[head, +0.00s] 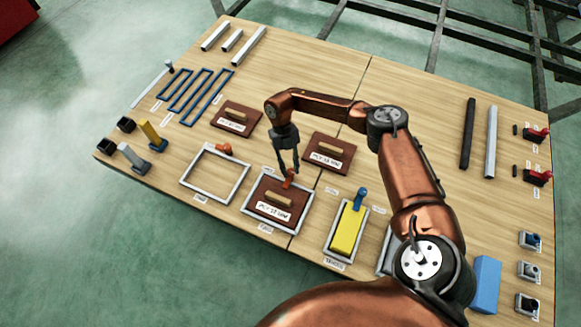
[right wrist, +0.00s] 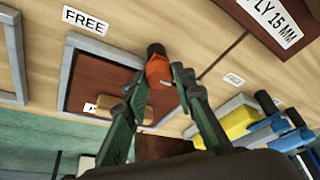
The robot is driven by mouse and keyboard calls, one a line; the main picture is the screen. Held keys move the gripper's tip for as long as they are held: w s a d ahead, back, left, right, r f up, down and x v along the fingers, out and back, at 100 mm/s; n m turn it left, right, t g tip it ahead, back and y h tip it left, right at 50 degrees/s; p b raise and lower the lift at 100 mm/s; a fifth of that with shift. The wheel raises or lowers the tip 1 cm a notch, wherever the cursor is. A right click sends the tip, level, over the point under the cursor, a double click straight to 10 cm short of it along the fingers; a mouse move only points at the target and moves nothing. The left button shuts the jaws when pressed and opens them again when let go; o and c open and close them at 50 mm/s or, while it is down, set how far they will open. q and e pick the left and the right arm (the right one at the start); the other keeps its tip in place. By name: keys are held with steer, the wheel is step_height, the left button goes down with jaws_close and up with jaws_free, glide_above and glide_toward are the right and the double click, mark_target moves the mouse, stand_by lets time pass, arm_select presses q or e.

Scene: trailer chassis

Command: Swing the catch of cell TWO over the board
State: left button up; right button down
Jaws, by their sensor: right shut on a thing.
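A brown board (head: 270,212) with a wooden handle (head: 278,200) lies inside a grey frame (head: 248,203) near the table's front middle. It also shows in the right wrist view (right wrist: 100,72). An orange catch (right wrist: 159,72) stands at that frame's far side; it also shows in the head view (head: 289,178). My right gripper (right wrist: 162,84) is shut on the orange catch, one finger on each side. In the head view the right gripper (head: 289,170) points down there. Whether the catch reaches over the board cannot be told. My left gripper is not in view.
An empty frame (head: 187,182) with an orange catch (head: 224,149) is to the left. A yellow block (head: 347,229) in a frame with a blue catch (head: 360,197) is to the right. Other brown boards (head: 326,150) lie behind. A "FREE" label (right wrist: 86,20) is beside the frame.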

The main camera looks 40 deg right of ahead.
steer(key=shift+w+r, duration=0.15)
steer(key=shift+w, duration=0.1)
steer(key=c, duration=1.9)
jaws_free()
steer(key=shift+c, duration=0.2)
steer(key=o, duration=0.3)
steer(key=shift+s, duration=0.2)
steer(key=v, duration=1.2)
